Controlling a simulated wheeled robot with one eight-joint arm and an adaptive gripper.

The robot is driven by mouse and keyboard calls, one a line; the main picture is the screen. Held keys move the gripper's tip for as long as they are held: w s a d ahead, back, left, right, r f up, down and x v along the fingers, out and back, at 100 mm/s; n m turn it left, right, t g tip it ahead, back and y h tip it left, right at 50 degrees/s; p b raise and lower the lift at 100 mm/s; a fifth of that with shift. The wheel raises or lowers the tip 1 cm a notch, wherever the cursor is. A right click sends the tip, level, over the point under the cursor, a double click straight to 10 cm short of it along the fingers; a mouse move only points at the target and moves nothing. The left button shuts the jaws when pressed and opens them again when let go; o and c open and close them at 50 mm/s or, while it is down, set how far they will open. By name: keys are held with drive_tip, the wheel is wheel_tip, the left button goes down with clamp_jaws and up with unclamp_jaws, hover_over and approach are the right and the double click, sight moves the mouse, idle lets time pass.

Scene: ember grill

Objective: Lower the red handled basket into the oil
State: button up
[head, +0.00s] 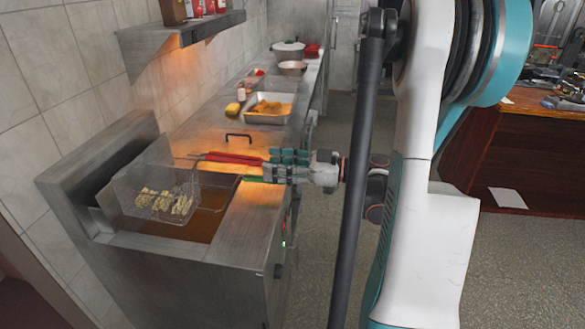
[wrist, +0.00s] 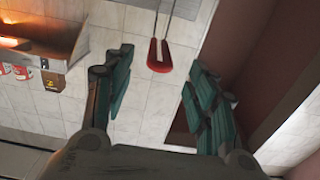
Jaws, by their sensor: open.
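The red handle (head: 232,158) points right from a wire basket (head: 140,190) at the fryer, in the head view. Pale yellow food pieces (head: 165,203) show through the mesh. The basket appears raised over the brown oil (head: 165,224); its exact height is hard to tell. My gripper (head: 272,164) is open at the free end of the red handle. In the wrist view the red handle end (wrist: 159,55) lies between the spread teal fingers of my gripper (wrist: 160,62), apart from both.
The steel fryer (head: 190,275) stands against the tiled wall. Behind it the counter holds a tray of orange food (head: 268,108), a bottle and pots (head: 288,50). A wall shelf (head: 190,30) hangs above. A wooden table (head: 510,165) stands at right; floor between is clear.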

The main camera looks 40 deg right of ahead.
drive_tip(key=b+x, duration=0.1)
drive_tip(key=x, duration=0.7)
drive_tip(key=shift+c, duration=0.2)
clamp_jaws()
wheel_tip(320, 180, up, 5)
drive_tip(key=p, duration=0.3)
drive_tip(key=shift+f, duration=0.1)
idle(0.4)
drive_tip(key=shift+v, duration=2.5)
